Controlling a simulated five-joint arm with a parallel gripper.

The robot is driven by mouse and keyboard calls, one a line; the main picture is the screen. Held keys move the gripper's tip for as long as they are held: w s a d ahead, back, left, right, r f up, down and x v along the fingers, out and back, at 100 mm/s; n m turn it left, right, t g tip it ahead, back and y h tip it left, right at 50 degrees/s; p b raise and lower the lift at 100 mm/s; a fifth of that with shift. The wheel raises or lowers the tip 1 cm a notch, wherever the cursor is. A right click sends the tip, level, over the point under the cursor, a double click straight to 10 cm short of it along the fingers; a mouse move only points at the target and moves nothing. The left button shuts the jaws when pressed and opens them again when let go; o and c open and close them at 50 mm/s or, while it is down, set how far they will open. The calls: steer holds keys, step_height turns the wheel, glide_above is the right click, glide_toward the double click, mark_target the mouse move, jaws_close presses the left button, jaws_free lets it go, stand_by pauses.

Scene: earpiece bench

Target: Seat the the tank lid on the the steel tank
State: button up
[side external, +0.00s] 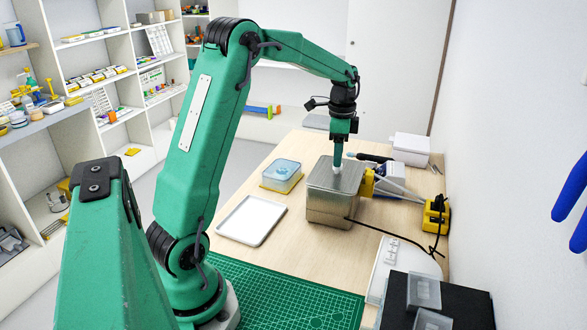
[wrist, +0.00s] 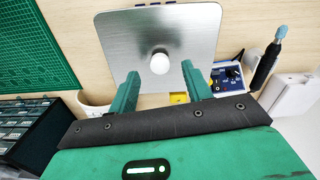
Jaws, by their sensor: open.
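The steel tank (side external: 328,213) stands on the wooden bench, right of centre in the side view. The tank lid (side external: 322,179), a brushed metal square with a white knob, lies on top of the tank. The views do not settle whether it sits fully flush. The wrist view shows the lid (wrist: 125,45) from above, with its round white knob (wrist: 159,63) near the middle; the tank body is hidden beneath it. My gripper (side external: 338,163) is right at the knob from above. In the wrist view its two green fingers (wrist: 160,75) are apart, with the knob showing between and just beyond their tips.
A white tray (side external: 235,238) and a blue-lidded box (side external: 282,171) lie left of the tank. A green cutting mat (side external: 290,298) covers the near bench.

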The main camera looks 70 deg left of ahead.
steer(key=shift+r, duration=2.6)
steer(key=shift+s+d+r, duration=0.15)
steer(key=shift+d+r, duration=0.1)
steer(key=shift+d, duration=0.1)
steer(key=s+d+r+n+t, duration=0.2)
steer(key=s+d+r+n, duration=0.1)
steer(key=s+d, duration=0.45)
steer(key=s+d+r+n+t, duration=0.2)
steer(key=s+d, duration=0.5)
steer(key=d, duration=0.1)
steer(key=s+d+f+n+t, duration=0.1)
steer(key=s+d+f+n, duration=0.1)
steer(key=s, duration=0.4)
steer(key=shift+s+d+f+t, duration=0.3)
steer(key=shift+d+f, duration=0.2)
steer(key=shift+d, duration=0.3)
